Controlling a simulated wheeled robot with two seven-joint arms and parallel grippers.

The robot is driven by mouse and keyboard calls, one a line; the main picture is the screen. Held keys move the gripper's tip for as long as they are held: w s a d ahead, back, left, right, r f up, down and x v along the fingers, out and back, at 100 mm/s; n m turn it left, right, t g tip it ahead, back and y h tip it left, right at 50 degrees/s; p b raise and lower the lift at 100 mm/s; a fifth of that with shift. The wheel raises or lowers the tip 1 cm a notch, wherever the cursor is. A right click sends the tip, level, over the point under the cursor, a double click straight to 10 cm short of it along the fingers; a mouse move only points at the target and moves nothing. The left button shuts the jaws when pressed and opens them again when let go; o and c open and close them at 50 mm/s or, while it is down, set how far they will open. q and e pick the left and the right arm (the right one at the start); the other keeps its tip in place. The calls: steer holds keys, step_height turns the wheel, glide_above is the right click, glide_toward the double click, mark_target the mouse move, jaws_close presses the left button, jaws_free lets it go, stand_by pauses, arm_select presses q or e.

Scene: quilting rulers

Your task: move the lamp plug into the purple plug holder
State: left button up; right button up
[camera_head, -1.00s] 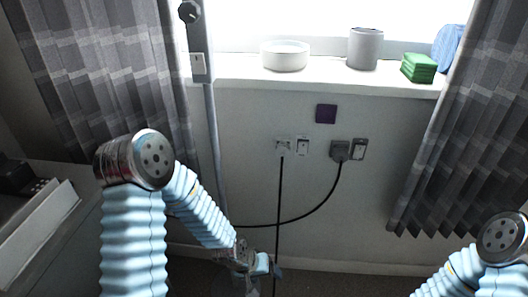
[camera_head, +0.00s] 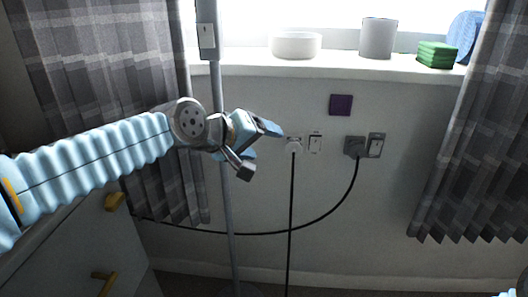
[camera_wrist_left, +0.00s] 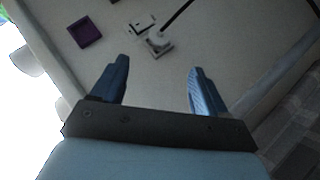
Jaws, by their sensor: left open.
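The purple plug holder (camera_head: 341,105) is a small square on the wall below the windowsill; it also shows in the left wrist view (camera_wrist_left: 84,32). A white plug (camera_head: 293,146) sits in the left wall socket, its black cord hanging straight down. It shows ahead of my fingers in the left wrist view (camera_wrist_left: 157,39). A dark grey plug (camera_head: 354,146) sits in the right socket, its cord curving down and left. I cannot tell for sure which is the lamp's. My left gripper (camera_head: 263,152) is open and empty, left of the white plug and apart from it. My right gripper is out of view.
A grey lamp pole (camera_head: 223,190) stands upright behind my left wrist. The windowsill (camera_head: 260,69) holds a white bowl (camera_head: 297,45), a grey pot (camera_head: 378,38) and a green block (camera_head: 437,54). Curtains hang at both sides. The wall below the sockets is clear except for cords.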

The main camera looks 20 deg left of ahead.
mark_target(291, 148)
arm_select(q)
steer(key=x, duration=1.3)
steer(key=shift+w+d+f, duration=0.1)
steer(key=shift+w+f, duration=0.05)
steer(key=shift+w, duration=0.05)
steer(key=c, duration=1.3)
steer(key=shift+o, duration=0.2)
steer(key=shift+s+d+b, duration=0.15)
steer(key=shift+s+b, duration=0.15)
steer(key=shift+s, duration=0.35)
steer(key=shift+s+d+b, duration=0.2)
steer(key=shift+s+b, duration=0.1)
steer(key=shift+s, duration=0.35)
